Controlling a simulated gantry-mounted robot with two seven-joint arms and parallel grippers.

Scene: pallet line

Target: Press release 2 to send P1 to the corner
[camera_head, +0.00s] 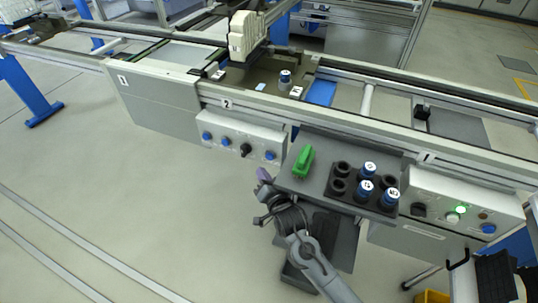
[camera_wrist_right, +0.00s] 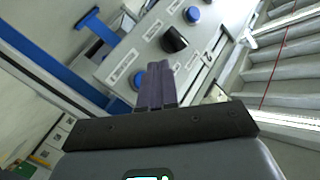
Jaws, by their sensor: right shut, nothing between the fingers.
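The control box (camera_head: 235,137) below the rail marked 2 carries several blue buttons and a black knob (camera_head: 246,150); which is release 2 is not readable. Its rightmost blue button (camera_head: 270,155) is just above my right gripper (camera_head: 262,174). In the right wrist view, my shut, empty purple fingers (camera_wrist_right: 157,75) point at the box, with a blue button (camera_wrist_right: 139,79) just left of them and the black knob (camera_wrist_right: 174,40) beyond. Contact cannot be told. A dark pallet (camera_head: 250,79) with a blue-and-white part (camera_head: 285,78) sits at station 2; no P1 label is readable. My left gripper is not in view.
A grey shelf (camera_head: 315,191) right of my gripper holds a green object (camera_head: 303,161) and a black rack (camera_head: 350,201) with blue-and-white parts. Another control box (camera_head: 465,203) with a lit green button is at right. Open floor lies left.

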